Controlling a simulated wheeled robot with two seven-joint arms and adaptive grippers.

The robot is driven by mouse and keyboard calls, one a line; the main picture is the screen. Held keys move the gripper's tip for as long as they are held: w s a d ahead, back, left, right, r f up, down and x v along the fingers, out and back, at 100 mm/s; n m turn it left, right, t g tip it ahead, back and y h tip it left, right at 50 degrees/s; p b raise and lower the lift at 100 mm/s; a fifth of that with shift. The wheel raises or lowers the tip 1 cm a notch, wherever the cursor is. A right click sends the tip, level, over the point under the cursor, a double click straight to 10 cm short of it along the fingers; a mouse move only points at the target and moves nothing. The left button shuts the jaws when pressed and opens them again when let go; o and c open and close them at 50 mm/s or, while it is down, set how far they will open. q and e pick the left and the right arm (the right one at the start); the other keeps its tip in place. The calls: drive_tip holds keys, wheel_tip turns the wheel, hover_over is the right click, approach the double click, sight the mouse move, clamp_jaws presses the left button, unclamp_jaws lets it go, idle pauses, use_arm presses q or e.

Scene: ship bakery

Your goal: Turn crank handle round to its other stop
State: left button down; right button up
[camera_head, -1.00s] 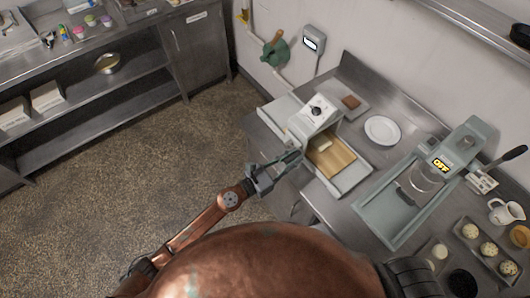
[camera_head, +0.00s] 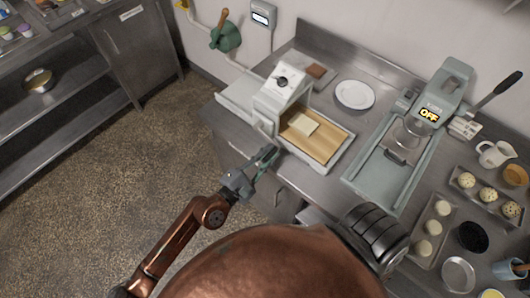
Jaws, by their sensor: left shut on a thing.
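A white tabletop roller machine (camera_head: 283,92) with a dark knob on its sloped top stands on the steel counter. A wooden board in a pale tray lies at its right, with a flat pale slab (camera_head: 304,124) on it close to the machine. My left gripper (camera_head: 265,158) is at the machine's front side, below the counter edge in the picture. It is shut on the crank handle (camera_head: 268,149), which is small and mostly hidden by the fingers. The crank's exact angle is hard to tell. My right gripper is out of view.
A grey press (camera_head: 405,140) showing "OFF", with a long black lever, stands to the right. A white plate (camera_head: 354,95), trays of dough balls and a jug (camera_head: 495,154) share the counter (camera_head: 330,190). The floor at left is clear.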

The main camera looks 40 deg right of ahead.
use_arm(q)
drive_tip(key=shift+w+f+m+b, duration=0.35)
drive_tip(key=shift+f+m+b, duration=0.5)
drive_tip(key=shift+m, duration=0.25)
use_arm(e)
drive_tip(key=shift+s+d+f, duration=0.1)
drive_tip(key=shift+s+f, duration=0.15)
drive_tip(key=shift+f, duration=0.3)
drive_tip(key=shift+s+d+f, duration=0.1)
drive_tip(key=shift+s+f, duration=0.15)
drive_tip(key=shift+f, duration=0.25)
use_arm(q)
drive_tip(key=shift+a, duration=0.1)
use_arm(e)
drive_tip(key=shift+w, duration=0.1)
use_arm(q)
drive_tip(key=c, duration=1.8)
unclamp_jaws()
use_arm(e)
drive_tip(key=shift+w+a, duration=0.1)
use_arm(q)
drive_tip(key=a, duration=0.4)
drive_tip(key=s+a, duration=0.1)
drive_tip(key=a, duration=0.3)
drive_tip(key=s+a, duration=0.1)
drive_tip(key=a, duration=0.2)
drive_tip(key=shift+s+a, duration=0.1)
drive_tip(key=shift+a, duration=0.3)
